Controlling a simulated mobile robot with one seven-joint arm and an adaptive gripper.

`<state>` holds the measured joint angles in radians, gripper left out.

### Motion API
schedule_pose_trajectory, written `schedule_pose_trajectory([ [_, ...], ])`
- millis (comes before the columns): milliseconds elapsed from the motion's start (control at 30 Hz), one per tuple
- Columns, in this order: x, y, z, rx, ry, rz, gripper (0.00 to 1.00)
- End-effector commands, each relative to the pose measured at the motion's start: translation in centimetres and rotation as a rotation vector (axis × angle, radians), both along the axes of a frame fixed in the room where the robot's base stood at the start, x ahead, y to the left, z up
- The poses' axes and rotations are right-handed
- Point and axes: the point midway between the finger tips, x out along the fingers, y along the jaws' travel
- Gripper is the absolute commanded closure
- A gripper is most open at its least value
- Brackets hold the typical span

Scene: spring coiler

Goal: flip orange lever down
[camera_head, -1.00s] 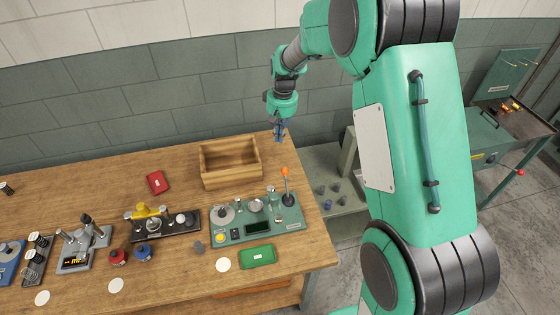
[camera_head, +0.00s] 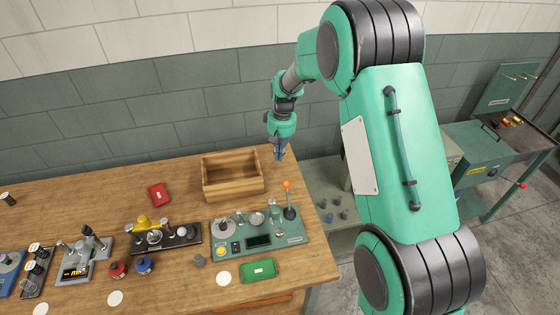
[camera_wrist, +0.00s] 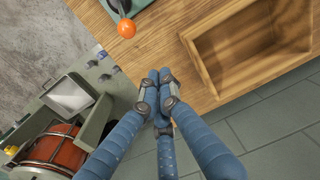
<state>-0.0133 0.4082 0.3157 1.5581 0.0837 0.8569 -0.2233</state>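The orange lever (camera_head: 287,184) stands upright on the right end of the green spring coiler panel (camera_head: 280,240), with an orange ball on top and a dark base. My gripper (camera_head: 280,157) hangs above the table's back right edge, above and behind the lever and apart from it. In the wrist view my gripper's blue fingers (camera_wrist: 157,90) are brought together with nothing seen between them. The orange ball (camera_wrist: 127,28) shows at the top of the wrist view, beyond the fingertips.
An open wooden box (camera_head: 233,190) stands left of my gripper. A green tray (camera_head: 258,270) lies in front of the panel. A black device with a yellow part (camera_head: 165,236) stands farther left. A lower grey shelf (camera_head: 330,180) with small parts lies right of the table.

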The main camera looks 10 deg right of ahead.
Motion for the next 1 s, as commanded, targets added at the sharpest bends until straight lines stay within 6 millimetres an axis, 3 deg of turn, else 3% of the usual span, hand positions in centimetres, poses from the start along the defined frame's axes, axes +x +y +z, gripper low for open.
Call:
schedule_pose_trajectory([
  [733,0.0,0.6,-9.6,0.000,0.002,0.000,1.00],
  [1000,-2.5,0.1,-8.3,0.000,0.000,-0.001,1.00],
])
